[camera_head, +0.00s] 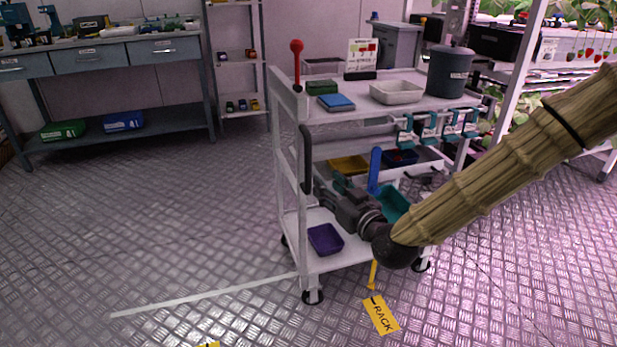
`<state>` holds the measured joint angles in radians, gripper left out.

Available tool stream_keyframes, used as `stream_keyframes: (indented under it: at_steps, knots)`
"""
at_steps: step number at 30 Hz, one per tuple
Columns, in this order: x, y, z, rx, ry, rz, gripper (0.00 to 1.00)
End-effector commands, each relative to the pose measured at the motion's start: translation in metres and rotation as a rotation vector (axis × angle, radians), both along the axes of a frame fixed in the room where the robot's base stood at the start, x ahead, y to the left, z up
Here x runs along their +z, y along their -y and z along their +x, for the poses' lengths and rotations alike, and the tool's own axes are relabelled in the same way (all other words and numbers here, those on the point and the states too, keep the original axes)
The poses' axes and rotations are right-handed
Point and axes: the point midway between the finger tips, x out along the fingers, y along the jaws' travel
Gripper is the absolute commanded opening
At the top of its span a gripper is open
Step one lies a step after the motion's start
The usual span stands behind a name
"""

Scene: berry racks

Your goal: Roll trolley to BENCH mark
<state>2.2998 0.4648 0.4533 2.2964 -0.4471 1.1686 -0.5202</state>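The pale trolley (291,200) stands upright on dark wheels right of centre. Its black vertical handle (306,160) is on the near left post, and a red-knobbed lever (296,62) rises from the top corner. My gripper (326,189) is in front of the trolley, its tips close to the lower end of the handle. I cannot tell whether they touch it or whether the fingers are open. A yellow RACK tag (381,315) lies on the floor by the trolley. Another yellow mark (208,345) is cut off at the bottom edge, its text unreadable.
A pale line (205,295) runs along the floor from the trolley to the left. A workbench (110,48) with drawers stands at the back left, beside a shelf rack (237,65). The metal floor between bench and trolley is clear. Plant racks are at the right.

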Motion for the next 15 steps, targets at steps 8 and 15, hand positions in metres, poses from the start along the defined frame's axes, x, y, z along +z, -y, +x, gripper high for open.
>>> stream_keyframes:
  at_steps: [8, 15]
  knots:
    - [0.000, -0.013, 0.022, 0.000, 0.007, 0.000, 0.39]
    - [-0.001, -0.032, 0.057, 0.000, 0.007, 0.000, 0.39]
